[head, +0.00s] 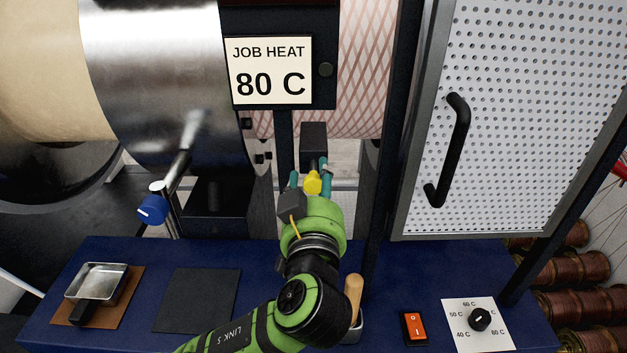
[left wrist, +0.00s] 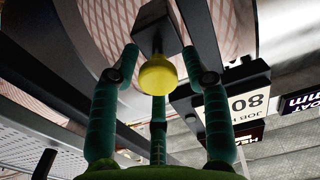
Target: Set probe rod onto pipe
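A slim metal rod with a blue knob (head: 152,209), which looks like the probe rod, stands on a post at the left. It slants up towards the big shiny steel cylinder (head: 150,70), which may be the pipe. I cannot tell whether its end touches. My left gripper (head: 308,178) is far to the right of the rod, below a dark box (head: 314,140). Its teal fingers (left wrist: 160,75) are spread around a yellow knob (left wrist: 157,76) under that box. I see no clear grip. The knob also shows in the head view (head: 312,184). My right gripper is out of view.
A "JOB HEAT 80 C" sign (head: 270,70) hangs above my gripper. A perforated door (head: 520,100) with a black handle stands right. The blue bench (head: 270,262) holds a metal pan (head: 98,281), a dark mat (head: 197,300), an orange switch (head: 414,328) and a temperature dial (head: 479,319).

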